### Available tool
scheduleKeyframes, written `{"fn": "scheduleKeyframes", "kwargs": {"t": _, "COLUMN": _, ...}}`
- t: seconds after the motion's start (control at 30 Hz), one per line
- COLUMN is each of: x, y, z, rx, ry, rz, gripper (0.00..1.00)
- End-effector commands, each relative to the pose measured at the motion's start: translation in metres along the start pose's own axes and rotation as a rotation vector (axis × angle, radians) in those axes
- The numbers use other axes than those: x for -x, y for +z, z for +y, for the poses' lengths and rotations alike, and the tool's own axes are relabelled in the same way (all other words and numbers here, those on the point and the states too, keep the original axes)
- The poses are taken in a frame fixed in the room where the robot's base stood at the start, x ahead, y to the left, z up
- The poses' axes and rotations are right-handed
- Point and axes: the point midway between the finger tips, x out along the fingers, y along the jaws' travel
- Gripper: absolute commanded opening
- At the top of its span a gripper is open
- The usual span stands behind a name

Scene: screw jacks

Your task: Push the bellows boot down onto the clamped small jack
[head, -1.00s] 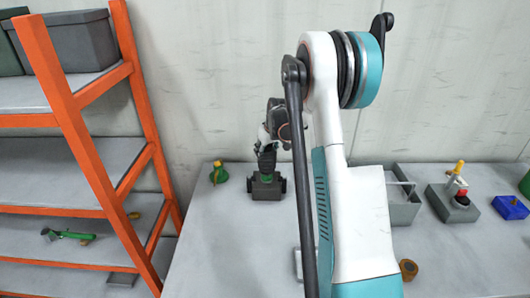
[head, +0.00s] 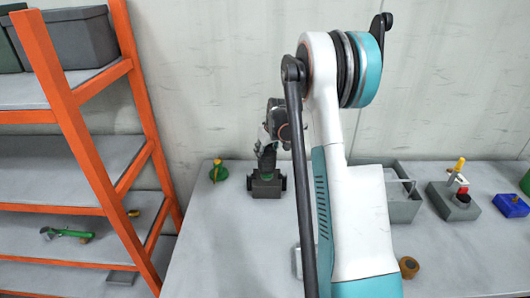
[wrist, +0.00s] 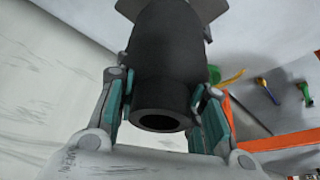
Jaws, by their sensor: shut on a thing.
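My gripper (head: 266,160) is over a dark clamp block (head: 266,188) near the back of the bench. In the wrist view my gripper (wrist: 160,105) has its teal-padded fingers shut on the black bellows boot (wrist: 165,60), one on each side. The boot is a dark cylinder with a round opening at the end facing the camera. Its far end is towards a grey plate (wrist: 208,8), likely the clamp. The clamped small jack is hidden; I cannot tell how far the boot is over it.
A green jack-like piece (head: 218,172) stands left of the clamp. An orange rack (head: 85,160) is further left. At right are a grey bin (head: 405,209), a grey block with a red-topped part (head: 440,205) and a blue block (head: 510,206). A brown ring (head: 408,267) lies in front.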

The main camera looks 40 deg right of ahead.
Motion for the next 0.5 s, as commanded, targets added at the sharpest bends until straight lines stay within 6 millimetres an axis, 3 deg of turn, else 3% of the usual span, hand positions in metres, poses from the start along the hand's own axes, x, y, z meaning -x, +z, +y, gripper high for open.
{"fn": "scheduleKeyframes", "kwargs": {"t": 0.5, "x": -0.014, "y": 0.006, "z": 0.0, "rx": 0.0, "ry": 0.0, "rz": 0.0, "gripper": 0.09}}
